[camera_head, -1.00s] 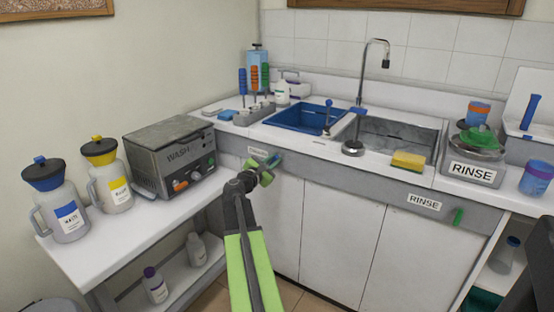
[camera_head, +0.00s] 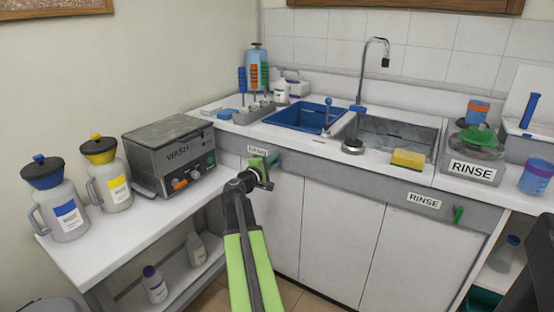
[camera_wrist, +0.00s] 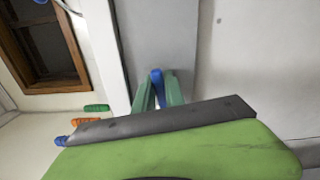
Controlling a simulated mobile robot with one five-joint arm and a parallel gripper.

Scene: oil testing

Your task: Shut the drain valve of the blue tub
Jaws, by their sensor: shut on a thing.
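The blue tub (camera_head: 296,117) is set into the counter left of the steel sink. My gripper (camera_head: 268,162) is at the grey front panel below it, just under a white label (camera_head: 257,149). In the wrist view, my two green fingers (camera_wrist: 158,92) are shut on the blue drain valve handle (camera_wrist: 157,78), which shows as a narrow upright piece between them. In the head view my fingers mostly hide this handle, and its exact angle is hard to tell there.
A separate green valve handle (camera_head: 458,215) sits right of the RINSE label (camera_head: 424,200) on the same panel. White cabinet doors (camera_head: 340,230) lie below the panel.

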